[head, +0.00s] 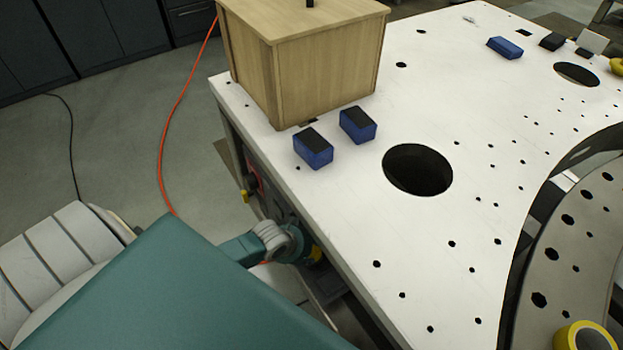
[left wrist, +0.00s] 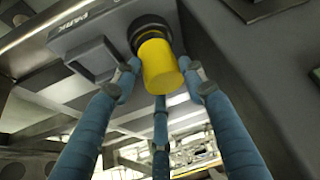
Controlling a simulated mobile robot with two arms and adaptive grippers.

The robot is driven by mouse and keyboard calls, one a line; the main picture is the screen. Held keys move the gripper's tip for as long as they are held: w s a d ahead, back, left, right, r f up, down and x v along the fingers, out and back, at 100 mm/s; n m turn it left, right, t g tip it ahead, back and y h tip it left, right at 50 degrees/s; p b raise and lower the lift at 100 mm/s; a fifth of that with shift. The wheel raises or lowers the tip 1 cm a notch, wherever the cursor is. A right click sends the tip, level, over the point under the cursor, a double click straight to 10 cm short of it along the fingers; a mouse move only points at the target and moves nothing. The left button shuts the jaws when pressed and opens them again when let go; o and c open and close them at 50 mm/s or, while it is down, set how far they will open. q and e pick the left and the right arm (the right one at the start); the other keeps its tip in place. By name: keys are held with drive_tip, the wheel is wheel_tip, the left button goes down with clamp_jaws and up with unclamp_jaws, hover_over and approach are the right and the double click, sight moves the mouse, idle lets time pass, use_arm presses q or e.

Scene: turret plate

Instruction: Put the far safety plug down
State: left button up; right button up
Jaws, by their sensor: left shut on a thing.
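The yellow safety plug (left wrist: 158,66) is in the left wrist view, its top end at a round black socket (left wrist: 152,30) under a grey housing marked PARK (left wrist: 72,18). I cannot tell how deep it sits. My left gripper (left wrist: 160,82) has its three blue fingers closed around the plug. In the head view my left gripper (head: 298,246) is low beside the near side of the white table, and a bit of yellow (head: 316,253) shows at its fingers. Most of the plug and the socket are hidden there. My right gripper is not in view.
The white table (head: 330,210) has many holes and a large round opening (head: 417,169). A wooden box (head: 318,70) and two blue blocks (head: 313,148) (head: 358,124) stand near its edge. Another yellow part (head: 245,196) is on the table's side. A red cable (head: 165,140) runs along the floor.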

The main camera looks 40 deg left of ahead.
use_arm(q)
drive_tip(key=shift+w+f, duration=0.1)
drive_tip(key=shift+f, duration=0.85)
drive_tip(key=o, duration=1.4)
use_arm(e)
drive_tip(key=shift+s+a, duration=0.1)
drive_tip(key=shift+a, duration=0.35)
